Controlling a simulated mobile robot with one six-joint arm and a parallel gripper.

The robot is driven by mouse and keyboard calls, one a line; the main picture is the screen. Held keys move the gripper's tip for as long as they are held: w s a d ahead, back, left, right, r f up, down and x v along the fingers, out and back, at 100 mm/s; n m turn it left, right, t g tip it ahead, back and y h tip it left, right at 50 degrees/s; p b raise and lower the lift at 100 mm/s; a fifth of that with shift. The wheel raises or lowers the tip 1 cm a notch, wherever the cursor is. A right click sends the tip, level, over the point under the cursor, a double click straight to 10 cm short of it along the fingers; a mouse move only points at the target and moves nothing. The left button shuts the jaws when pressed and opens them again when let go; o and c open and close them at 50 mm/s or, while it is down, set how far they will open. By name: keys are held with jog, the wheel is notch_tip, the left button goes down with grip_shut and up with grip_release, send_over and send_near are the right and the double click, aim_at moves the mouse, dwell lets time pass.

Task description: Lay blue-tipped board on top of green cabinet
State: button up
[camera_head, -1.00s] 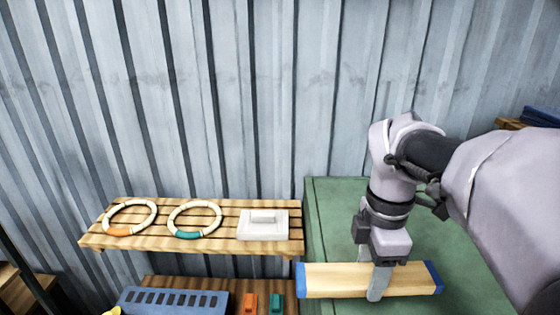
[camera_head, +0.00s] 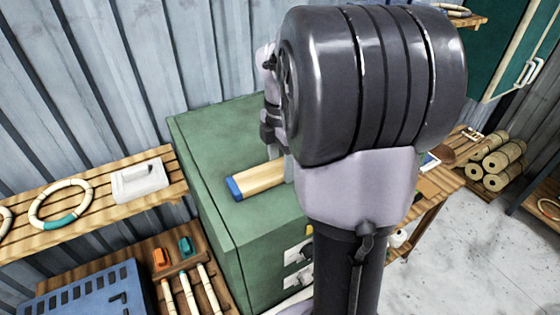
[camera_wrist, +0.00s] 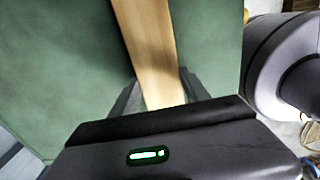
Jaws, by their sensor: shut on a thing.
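The blue-tipped board (camera_head: 258,180) is pale wood with a blue end. In the head view its left part shows over the top of the green cabinet (camera_head: 205,130); my arm hides the rest. My gripper (camera_wrist: 160,95) is shut on the board, with a finger on each side of it in the wrist view. There the board (camera_wrist: 150,45) runs up out of the picture over the green top. I cannot tell whether the board touches the cabinet top. In the head view my gripper's fingers are mostly hidden behind my arm.
A slatted shelf (camera_head: 100,215) with a ring (camera_head: 60,205) and a white block (camera_head: 138,180) stands left of the cabinet. A blue slotted box (camera_head: 85,295) and coloured-handled tools (camera_head: 187,250) lie below. Rolled bundles (camera_head: 497,165) are at right. The cabinet top beside the board is clear.

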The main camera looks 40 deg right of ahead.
aim_at(281, 166)
jog(key=o, duration=1.6)
notch_tip(281, 166, up, 12)
jog(key=p, duration=0.2)
jog(key=s+a+m+t, duration=0.4)
jog(key=a+m, duration=0.6)
jog(key=a, duration=0.8)
jog(key=s+a+f+m+t+y, duration=0.2)
jog(key=s+a+f+m, duration=0.2)
jog(key=s+a+m, duration=0.5)
jog(key=shift+m, duration=0.4)
jog(key=f+b, duration=1.2)
jog(key=w+f+b, duration=0.1)
jog(key=f+b, duration=2.3)
jog(key=f, duration=0.1)
jog(key=shift+w+f, duration=0.1)
jog(key=shift+w, duration=0.3)
